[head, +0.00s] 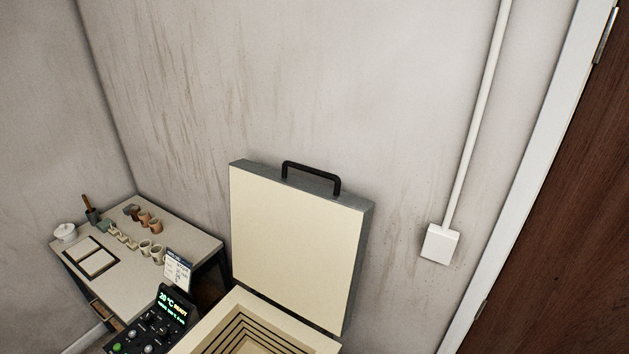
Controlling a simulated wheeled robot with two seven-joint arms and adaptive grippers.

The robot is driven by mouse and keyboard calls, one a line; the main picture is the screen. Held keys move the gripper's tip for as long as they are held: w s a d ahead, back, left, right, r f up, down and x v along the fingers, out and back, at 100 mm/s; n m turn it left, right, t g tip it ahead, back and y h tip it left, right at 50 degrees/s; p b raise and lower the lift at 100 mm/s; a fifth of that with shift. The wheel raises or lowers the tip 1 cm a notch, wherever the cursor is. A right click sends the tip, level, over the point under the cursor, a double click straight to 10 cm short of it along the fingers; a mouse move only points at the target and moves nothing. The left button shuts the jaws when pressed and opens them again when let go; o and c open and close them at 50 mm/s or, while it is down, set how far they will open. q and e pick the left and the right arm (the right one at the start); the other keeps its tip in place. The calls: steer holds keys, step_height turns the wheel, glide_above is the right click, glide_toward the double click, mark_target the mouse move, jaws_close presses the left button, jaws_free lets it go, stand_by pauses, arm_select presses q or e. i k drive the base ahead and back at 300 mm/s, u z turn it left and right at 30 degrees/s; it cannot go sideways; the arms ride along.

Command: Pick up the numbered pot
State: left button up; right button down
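No pot with a readable number shows in the head view. Several small brown cups (144,218) and pale cups (146,247) stand on a table (140,285) at the left, too small to show any number. A white lidded pot (65,232) stands at the table's far left corner. A kiln (290,332) stands open at the bottom, with its lid (293,245) raised. Only part of its stepped inside shows, and its floor is out of frame. Neither gripper is in view.
A control box with a lit display (172,304) stands left of the kiln, below a printed card (178,270). A flat framed board (90,257) lies on the table. A wall box with a conduit (440,244) and a brown door (575,210) are at the right.

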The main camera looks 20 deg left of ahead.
mark_target(159, 255)
steer(key=u, duration=2.8)
steer(key=k, duration=1.25)
steer(key=u, duration=1.05)
steer(key=i, duration=1.15)
steer(key=z, duration=0.5)
steer(key=i, duration=2.1)
steer(key=z, duration=1.35)
steer(key=i, duration=1.4)
steer(key=z, duration=0.75)
